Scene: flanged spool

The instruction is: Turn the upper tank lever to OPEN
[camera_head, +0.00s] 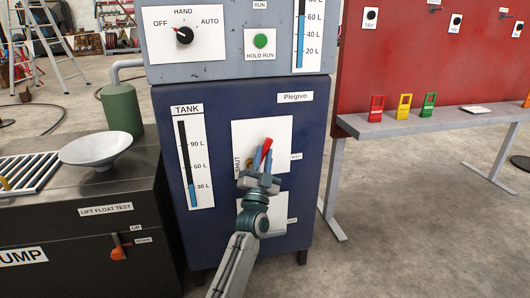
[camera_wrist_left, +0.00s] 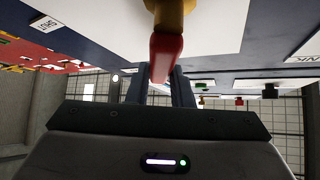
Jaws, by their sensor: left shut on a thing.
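The upper tank lever (camera_head: 267,145) has a red handle on a white plate (camera_head: 276,128) on the blue cabinet front. In the head view the handle slants up and to the right. In the left wrist view the red handle (camera_wrist_left: 166,48) runs between the fingers (camera_wrist_left: 160,88), below a gold hub (camera_wrist_left: 172,14). An OPEN label is not readable. My right gripper is not in view.
A TANK gauge (camera_head: 188,160) is left of the lever plate. A second white plate (camera_head: 280,212) below is partly hidden by my arm. A grey panel (camera_head: 250,67) with a knob is above. A dark bench (camera_head: 75,225) stands left; a grey shelf (camera_head: 430,122) is right.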

